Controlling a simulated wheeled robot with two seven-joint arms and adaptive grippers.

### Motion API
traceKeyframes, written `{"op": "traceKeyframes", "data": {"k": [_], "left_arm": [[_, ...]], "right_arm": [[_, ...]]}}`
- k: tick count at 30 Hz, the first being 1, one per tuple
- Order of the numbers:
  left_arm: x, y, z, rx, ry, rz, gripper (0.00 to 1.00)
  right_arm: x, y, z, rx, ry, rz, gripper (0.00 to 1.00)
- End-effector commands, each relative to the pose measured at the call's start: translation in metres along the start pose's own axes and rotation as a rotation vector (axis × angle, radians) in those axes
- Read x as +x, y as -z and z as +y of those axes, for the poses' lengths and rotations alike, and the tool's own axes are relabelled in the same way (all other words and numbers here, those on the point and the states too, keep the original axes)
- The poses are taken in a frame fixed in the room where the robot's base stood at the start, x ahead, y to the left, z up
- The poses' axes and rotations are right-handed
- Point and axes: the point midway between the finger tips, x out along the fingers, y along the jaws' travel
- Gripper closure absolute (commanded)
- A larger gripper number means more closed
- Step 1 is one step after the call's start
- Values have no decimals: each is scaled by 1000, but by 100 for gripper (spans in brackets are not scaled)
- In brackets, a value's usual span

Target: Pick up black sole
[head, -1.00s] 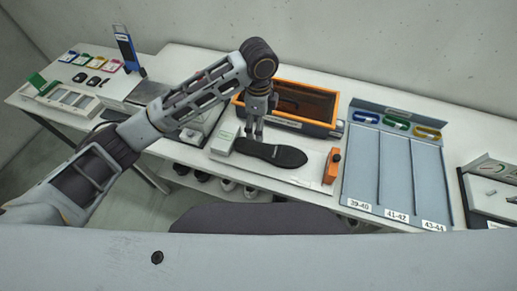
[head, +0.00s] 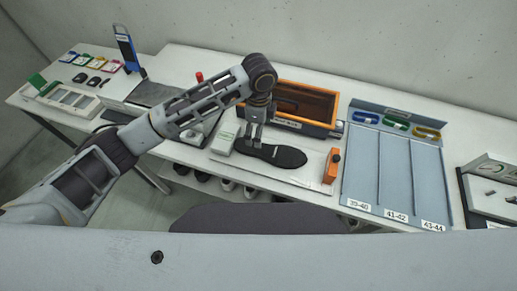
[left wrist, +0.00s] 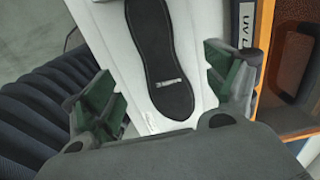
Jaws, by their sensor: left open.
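The black sole (head: 271,154) lies flat on the white bench in front of the orange-framed box. My left gripper (head: 253,143) points down at the sole's left end in the head view. In the left wrist view the sole (left wrist: 152,50) runs lengthwise between the spread green-padded fingers of the gripper (left wrist: 165,95), its near rounded end bearing a small light mark. The fingers are open and there is a gap on each side of the sole. My right gripper is not in view.
The orange-framed box (head: 338,131) stands right behind the sole. A small white-green box (head: 222,143) is close to the gripper's left. An orange tool (head: 331,165) lies to the right, beside a grey sorting tray (head: 394,160) with three lanes.

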Motion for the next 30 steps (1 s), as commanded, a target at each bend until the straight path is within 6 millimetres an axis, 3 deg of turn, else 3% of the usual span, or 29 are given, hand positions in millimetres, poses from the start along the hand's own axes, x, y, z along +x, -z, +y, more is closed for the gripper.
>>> {"op": "traceKeyframes", "data": {"k": [9,25,30], "left_arm": [[37,0,0,0,-1,0,14],[45,0,1,0,0,0,14],[57,0,3,0,-1,0,14]], "right_arm": [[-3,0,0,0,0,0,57],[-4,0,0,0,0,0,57],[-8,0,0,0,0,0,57]]}}
